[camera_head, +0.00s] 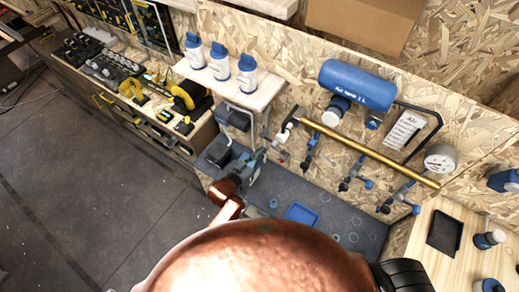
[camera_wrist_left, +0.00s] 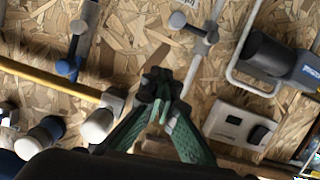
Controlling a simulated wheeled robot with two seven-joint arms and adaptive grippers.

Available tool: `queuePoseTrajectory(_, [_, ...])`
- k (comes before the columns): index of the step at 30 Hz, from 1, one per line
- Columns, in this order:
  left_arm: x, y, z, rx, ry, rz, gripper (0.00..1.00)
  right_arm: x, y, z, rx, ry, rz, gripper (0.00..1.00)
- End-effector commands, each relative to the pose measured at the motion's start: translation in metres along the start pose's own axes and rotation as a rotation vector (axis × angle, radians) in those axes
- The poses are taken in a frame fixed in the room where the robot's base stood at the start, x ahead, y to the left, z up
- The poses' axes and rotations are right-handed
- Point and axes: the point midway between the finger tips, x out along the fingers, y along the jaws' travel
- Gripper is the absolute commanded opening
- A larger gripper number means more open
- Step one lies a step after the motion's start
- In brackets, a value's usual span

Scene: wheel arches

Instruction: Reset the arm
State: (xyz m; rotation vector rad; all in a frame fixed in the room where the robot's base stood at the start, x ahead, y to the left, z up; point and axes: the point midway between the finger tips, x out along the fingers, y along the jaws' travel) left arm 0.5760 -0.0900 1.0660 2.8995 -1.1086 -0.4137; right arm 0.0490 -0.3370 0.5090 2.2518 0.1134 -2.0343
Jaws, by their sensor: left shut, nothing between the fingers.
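My left gripper (camera_head: 257,160) is near the wall, below the white shelf and by the left end of the brass pipe. In the left wrist view its two green fingers (camera_wrist_left: 160,88) come together at the tips and hold nothing. The wrist camera faces the chipboard wall, with the fingertips in front of it. My right gripper is in neither view.
A brass pipe (camera_head: 370,152) with several hanging valves runs along the wall under a blue air tank (camera_head: 356,85). A white shelf (camera_head: 262,97) carries three white bottles with blue caps. A blue tray (camera_head: 301,215) lies on the grey surface. The floor at left is mostly clear.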

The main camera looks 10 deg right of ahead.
Motion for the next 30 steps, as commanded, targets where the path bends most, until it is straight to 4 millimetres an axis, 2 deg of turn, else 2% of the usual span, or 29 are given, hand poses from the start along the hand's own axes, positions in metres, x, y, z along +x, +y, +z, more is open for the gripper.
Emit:
queuePoseTrajectory(10, [-0.003, -0.002, 0.003, -0.001, -0.004, -0.003, 0.00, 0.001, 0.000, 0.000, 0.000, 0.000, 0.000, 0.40])
queuePoseTrajectory(11, [-0.003, -0.004, 0.008, -0.002, -0.009, -0.006, 0.00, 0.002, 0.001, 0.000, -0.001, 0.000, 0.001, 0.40])
queuePoseTrajectory(14, [-0.003, -0.018, 0.038, -0.010, -0.043, -0.033, 0.00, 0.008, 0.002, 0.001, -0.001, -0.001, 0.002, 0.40])
queuePoseTrajectory(17, [-0.005, -0.044, 0.093, -0.026, -0.103, -0.080, 0.00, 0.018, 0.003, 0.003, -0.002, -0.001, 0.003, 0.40])
queuePoseTrajectory(21, [-0.020, -0.084, 0.187, -0.053, -0.210, -0.157, 0.00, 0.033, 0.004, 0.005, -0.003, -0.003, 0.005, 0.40])
queuePoseTrajectory(23, [-0.030, -0.099, 0.228, -0.064, -0.256, -0.187, 0.00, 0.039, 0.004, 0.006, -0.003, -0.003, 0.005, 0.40])
queuePoseTrajectory(24, [-0.038, -0.107, 0.255, -0.073, -0.288, -0.207, 0.00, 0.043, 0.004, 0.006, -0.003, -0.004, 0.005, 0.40])
queuePoseTrajectory(26, [-0.051, -0.120, 0.294, -0.086, -0.335, -0.235, 0.00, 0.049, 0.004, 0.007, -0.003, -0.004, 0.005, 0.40])
queuePoseTrajectory(30, [-0.090, -0.141, 0.388, -0.118, -0.448, -0.295, 0.00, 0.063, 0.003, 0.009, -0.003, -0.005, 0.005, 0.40])
